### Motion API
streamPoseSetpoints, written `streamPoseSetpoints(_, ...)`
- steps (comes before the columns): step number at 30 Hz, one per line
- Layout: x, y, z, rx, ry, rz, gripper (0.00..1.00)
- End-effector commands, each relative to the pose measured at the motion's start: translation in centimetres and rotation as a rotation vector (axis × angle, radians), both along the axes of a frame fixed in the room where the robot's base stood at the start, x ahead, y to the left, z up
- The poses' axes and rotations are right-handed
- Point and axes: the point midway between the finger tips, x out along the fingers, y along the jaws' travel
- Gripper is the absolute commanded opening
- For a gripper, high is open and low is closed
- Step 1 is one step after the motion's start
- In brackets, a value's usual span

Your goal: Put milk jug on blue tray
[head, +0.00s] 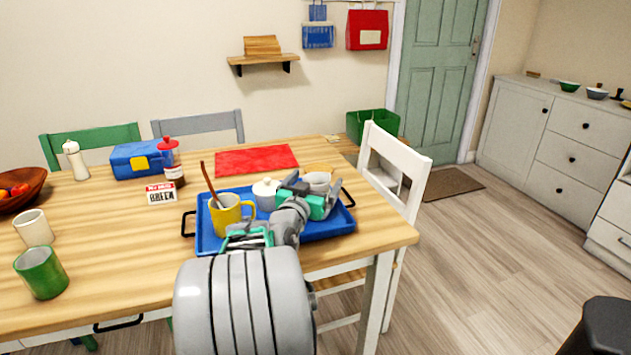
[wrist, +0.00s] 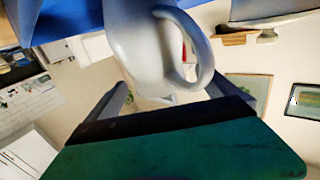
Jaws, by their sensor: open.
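The white milk jug (head: 319,178) is at the right part of the blue tray (head: 334,226), partly hidden by my gripper (head: 313,189). In the wrist view, which looks upside down, the jug (wrist: 140,45) has its handle to the right. Its base is by the blue tray surface (wrist: 58,26), and it looks upright and resting there. My gripper (wrist: 166,92) is open, with one finger showing on each side of the jug. I cannot tell whether either finger touches it.
A yellow mug (head: 228,216) with a brown stick and a lidded pale pot (head: 266,193) stand on the tray beside my arm. A red mat (head: 256,160) lies behind the tray. A white chair (head: 398,170) stands close at the table's right end.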

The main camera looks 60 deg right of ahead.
Motion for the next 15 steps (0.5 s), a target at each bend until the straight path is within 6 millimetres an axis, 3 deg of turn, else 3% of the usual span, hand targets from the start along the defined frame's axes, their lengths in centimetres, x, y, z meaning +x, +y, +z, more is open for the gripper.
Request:
streamPoseSetpoints(9,-0.6,7.9,0.0,-0.001,0.000,0.007,0.98)
streamPoseSetpoints(15,-1.2,11.1,-0.1,0.000,0.000,0.003,0.98)
